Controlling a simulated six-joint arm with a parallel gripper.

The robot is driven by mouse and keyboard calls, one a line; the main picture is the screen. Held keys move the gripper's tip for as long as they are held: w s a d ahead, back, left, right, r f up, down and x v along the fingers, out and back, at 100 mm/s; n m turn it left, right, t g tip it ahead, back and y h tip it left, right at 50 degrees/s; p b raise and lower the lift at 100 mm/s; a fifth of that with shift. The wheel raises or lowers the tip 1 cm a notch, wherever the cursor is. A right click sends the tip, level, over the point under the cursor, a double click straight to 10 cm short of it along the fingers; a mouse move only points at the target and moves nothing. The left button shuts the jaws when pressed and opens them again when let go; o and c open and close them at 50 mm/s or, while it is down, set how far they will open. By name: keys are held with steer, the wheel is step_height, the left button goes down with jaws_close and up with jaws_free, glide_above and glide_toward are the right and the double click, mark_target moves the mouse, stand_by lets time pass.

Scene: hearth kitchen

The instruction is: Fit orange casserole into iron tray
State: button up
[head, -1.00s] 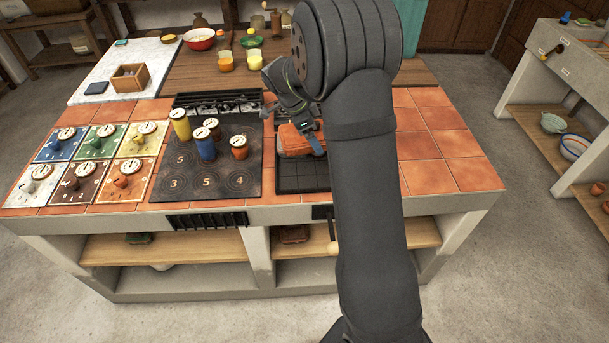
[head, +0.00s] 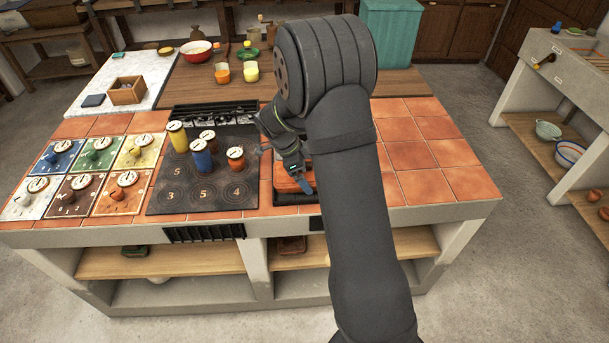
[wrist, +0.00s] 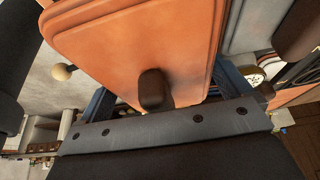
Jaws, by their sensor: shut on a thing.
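The orange casserole (head: 287,185) is over the area of the iron tray (head: 292,200), right of the hob. Only a dark strip of the tray shows in front of it; my arm and the casserole hide the rest. My gripper (head: 298,176), with blue fingers, is shut on the casserole. In the wrist view the casserole's broad orange face (wrist: 130,45) fills the upper middle, tilted in the picture, with a dark knob in front. I cannot tell whether its base touches the tray or sits inside its rim.
The hob (head: 205,190) to the left holds several upright canisters, among them a blue one (head: 201,155) and a yellow one (head: 177,136). Several coloured boards with dials lie further left. The orange tiles (head: 435,155) right of my arm are clear.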

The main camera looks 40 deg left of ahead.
steer(key=shift+f, duration=0.7)
steer(key=o, duration=1.1)
steer(key=v, duration=1.2)
steer(key=x, duration=1.2)
steer(key=shift+d, duration=0.1)
step_height(320, 180, up, 4)
steer(key=shift+f, duration=0.1)
steer(key=shift+r, duration=0.75)
